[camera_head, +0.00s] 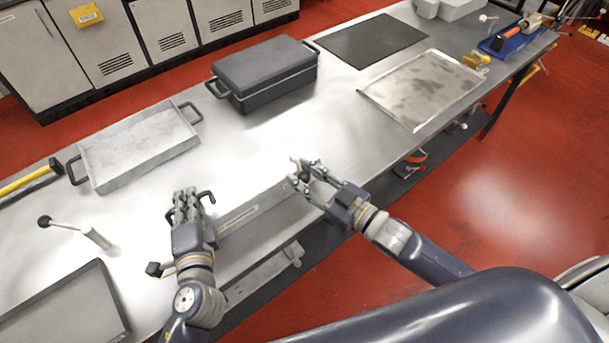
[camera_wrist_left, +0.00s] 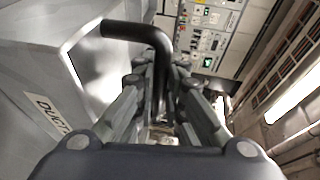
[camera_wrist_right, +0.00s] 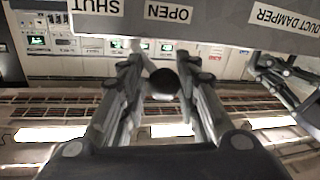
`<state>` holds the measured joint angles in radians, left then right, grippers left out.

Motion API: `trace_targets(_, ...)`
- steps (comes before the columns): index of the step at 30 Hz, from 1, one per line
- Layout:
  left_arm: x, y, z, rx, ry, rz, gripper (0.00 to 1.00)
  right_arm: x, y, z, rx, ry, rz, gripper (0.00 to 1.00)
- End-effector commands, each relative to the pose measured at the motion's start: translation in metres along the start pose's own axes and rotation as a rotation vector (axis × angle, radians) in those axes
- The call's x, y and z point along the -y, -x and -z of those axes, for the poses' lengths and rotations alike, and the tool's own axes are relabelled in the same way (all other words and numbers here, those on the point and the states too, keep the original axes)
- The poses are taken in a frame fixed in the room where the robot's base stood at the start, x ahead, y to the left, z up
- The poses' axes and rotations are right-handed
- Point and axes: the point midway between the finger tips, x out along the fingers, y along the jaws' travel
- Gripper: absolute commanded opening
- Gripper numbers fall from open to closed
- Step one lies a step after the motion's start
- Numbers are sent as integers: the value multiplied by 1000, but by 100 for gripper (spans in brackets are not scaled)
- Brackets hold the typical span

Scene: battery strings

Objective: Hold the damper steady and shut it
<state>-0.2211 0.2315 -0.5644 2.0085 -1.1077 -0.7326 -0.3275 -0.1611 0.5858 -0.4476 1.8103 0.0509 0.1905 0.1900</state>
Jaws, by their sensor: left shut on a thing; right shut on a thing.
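The duct damper is a grey metal box (camera_head: 252,205) on the near edge of the bench; in the left wrist view its side (camera_wrist_left: 35,75) fills the left. My left gripper (camera_head: 188,198) is shut on its black bar handle (camera_wrist_left: 135,32), at the box's left end. In the right wrist view the damper's face (camera_wrist_right: 215,22) shows inverted SHUT, OPEN and DUCT DAMPER labels. My right gripper (camera_head: 304,175) is shut on the lever's dark ball knob (camera_wrist_right: 163,82). The pale lever shaft (camera_wrist_right: 144,58) shows just below the OPEN label in that view.
A grey handled tray (camera_head: 135,150) and a dark lidded box (camera_head: 265,72) stand behind the damper. A loose lever (camera_head: 75,228) and an open tray (camera_head: 65,310) lie left. A black mat (camera_head: 372,40) and metal tray (camera_head: 422,90) lie right.

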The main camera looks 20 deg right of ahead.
Motion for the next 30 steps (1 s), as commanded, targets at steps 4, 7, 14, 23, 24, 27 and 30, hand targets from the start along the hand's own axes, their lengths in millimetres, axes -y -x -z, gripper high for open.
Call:
trace_targets(4,-11,2,4,-10,-1,-22,0,4,1,1,-20,0,69,0)
trace_targets(7,-11,2,4,-10,0,-22,0,-1,4,0,-29,2,121,0)
trace_targets(14,-11,2,4,-11,0,-21,0,-15,8,-2,-61,5,277,0)
trace_targets(23,-11,2,4,-11,0,-21,0,-34,11,-7,-106,2,506,0)
trace_targets(24,-11,2,4,-11,0,-21,0,-36,11,-7,-111,1,534,0)
trace_targets(27,-11,2,4,-11,0,-22,0,-40,11,-9,-123,0,600,0)
trace_targets(30,-11,2,4,-11,0,-22,0,-44,11,-11,-133,-2,658,0)
